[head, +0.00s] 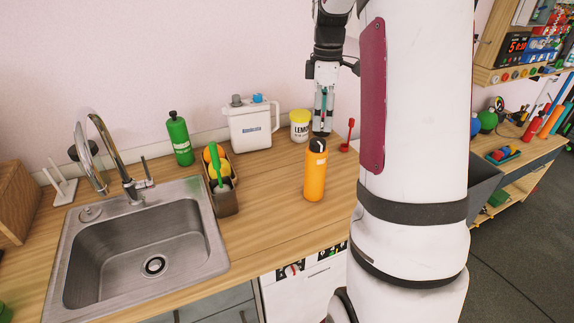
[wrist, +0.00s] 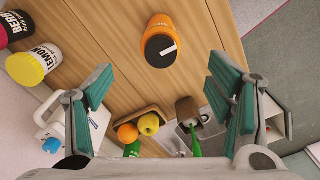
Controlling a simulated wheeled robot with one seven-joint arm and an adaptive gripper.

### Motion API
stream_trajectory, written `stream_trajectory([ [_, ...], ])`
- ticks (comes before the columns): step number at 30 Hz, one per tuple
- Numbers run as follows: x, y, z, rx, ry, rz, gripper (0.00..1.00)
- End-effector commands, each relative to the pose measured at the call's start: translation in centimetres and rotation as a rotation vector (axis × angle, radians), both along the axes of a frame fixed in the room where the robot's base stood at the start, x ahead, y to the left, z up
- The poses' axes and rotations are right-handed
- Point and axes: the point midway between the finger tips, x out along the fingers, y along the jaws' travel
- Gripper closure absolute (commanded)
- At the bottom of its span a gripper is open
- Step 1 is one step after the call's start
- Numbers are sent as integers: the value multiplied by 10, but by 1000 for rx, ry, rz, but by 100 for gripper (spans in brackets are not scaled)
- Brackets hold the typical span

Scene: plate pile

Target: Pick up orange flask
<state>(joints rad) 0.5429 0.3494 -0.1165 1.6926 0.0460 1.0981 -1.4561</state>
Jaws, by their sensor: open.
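The orange flask (head: 315,177) stands upright on the wooden counter, right of the sink, with a dark cap. In the wrist view the flask (wrist: 172,24) shows at the top centre, seen from above by its black lid with a white mark. My gripper (head: 321,130) hangs just above and behind the flask in the head view, pointing down. In the wrist view its teal-padded fingers (wrist: 161,88) are spread wide, with nothing between them. The flask lies beyond the fingertips, and no contact shows.
A lemon jar (head: 300,125), a white jug (head: 251,123) and a green bottle (head: 180,139) stand along the wall. A caddy (head: 226,199) with fruit and a brush sits between sink (head: 150,250) and flask. A red utensil (head: 348,137) is behind the flask. Counter around the flask is clear.

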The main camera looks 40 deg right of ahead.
Motion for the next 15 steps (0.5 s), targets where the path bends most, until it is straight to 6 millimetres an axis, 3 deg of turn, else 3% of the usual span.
stream_trajectory([
  [5, -1, -4, -17, 4, 8, 12, 26],
  [15, -1, -3, -76, 4, 6, 12, 26],
])
